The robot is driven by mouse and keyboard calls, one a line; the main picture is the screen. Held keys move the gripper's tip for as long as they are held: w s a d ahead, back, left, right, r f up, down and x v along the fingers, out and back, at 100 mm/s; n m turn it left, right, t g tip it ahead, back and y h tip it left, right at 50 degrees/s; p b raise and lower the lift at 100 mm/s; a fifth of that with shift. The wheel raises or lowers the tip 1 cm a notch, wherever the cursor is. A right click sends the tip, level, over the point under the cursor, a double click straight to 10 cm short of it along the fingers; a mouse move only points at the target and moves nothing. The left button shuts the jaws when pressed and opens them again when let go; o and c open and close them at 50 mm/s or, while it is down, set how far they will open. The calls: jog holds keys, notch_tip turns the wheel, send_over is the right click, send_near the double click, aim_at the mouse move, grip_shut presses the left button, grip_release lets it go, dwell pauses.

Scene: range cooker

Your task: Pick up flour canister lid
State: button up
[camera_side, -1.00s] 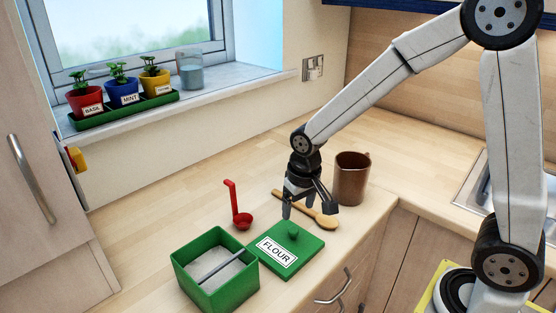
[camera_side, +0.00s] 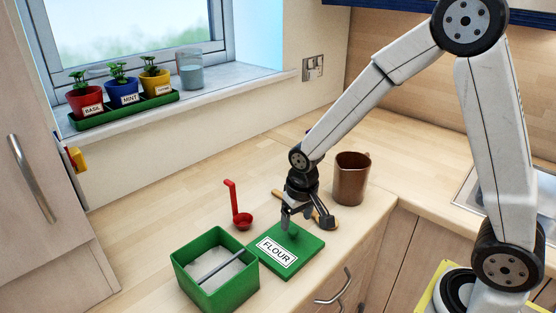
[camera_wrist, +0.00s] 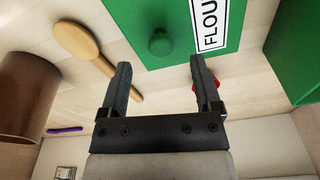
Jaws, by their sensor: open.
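The flour canister lid (camera_side: 304,247) is a flat green square with a round green knob (camera_side: 292,229) and a white FLOUR label. It lies on the worktop to the right of the open green canister (camera_side: 228,292). My gripper (camera_side: 304,221) is open and empty, with its fingers just above the knob end of the lid. In the wrist view the lid (camera_wrist: 140,22) and its knob (camera_wrist: 160,43) show ahead of the fingertips (camera_wrist: 160,62), with the knob between the two finger lines. I cannot tell the exact height of the fingertips over the lid.
A wooden spoon (camera_wrist: 76,40) lies beside the lid, close to my gripper. A brown mug (camera_side: 350,180) stands behind to the right. A red ladle (camera_side: 242,218) is at the lid's left. Herb pots (camera_side: 123,92) stand on the windowsill. The left worktop is clear.

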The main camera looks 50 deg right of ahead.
aim_at(295, 230)
jog(key=shift+w+f, duration=0.15)
jog(key=shift+f, duration=0.85)
jog(key=shift+w+f, duration=0.1)
jog(key=shift+f, duration=0.9)
grip_shut()
